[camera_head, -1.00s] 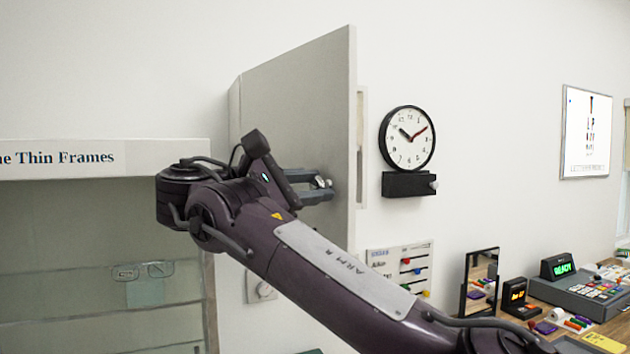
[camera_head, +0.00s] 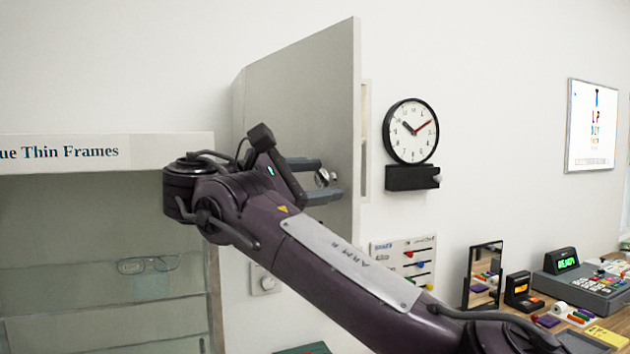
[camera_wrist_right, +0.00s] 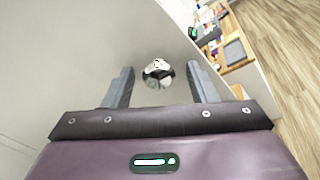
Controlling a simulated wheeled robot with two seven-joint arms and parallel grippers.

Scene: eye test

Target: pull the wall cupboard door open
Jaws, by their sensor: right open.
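The wall cupboard door (camera_head: 300,90) is a flat, pale grey panel. It stands swung out from the wall, and a pale strip of the cupboard (camera_head: 365,140) shows past its free edge. A round shiny knob (camera_head: 322,177) sits on the door face near that edge. My right gripper (camera_head: 330,179) is open, with its fingers apart on either side of the knob. In the right wrist view the knob (camera_wrist_right: 158,73) is between and slightly beyond the open fingertips, with a gap on each side. My left gripper is not in view.
A round clock (camera_head: 411,131) hangs right of the door above a black box (camera_head: 412,178). A glass display shelf (camera_head: 90,240) with spectacles stands at left. A desk at lower right carries a mirror (camera_head: 483,275) and a register-like device (camera_head: 590,285). An eye chart (camera_head: 592,125) hangs at right.

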